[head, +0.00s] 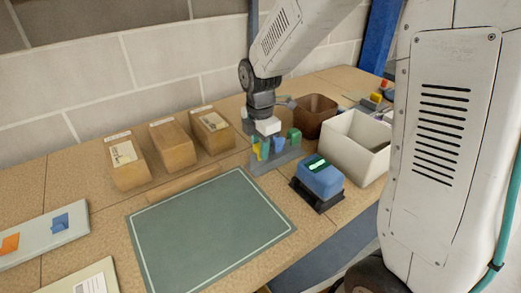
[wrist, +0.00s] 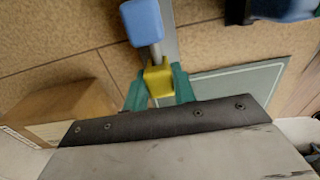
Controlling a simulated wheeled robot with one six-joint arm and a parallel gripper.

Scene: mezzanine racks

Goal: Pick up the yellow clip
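The yellow clip (wrist: 158,80) is between the two green fingers of my gripper (wrist: 160,84) in the wrist view. The fingers lie close along both its sides, and I cannot tell whether they press on it. In the head view the yellow clip (head: 264,149) shows below my gripper (head: 262,143), at the grey rack (head: 268,165). The rack also shows in the wrist view (wrist: 166,45). I cannot tell whether the clip still rests on the rack. A blue clip (head: 279,144) stands beside it, and also shows in the wrist view (wrist: 142,20).
A green clip (head: 294,136) is at the rack's right end. A blue device (head: 320,178) stands to the right, with a white bin (head: 345,150) and brown bin (head: 314,118) behind. Several card boxes (head: 170,146) stand left. The green mat (head: 208,228) is clear.

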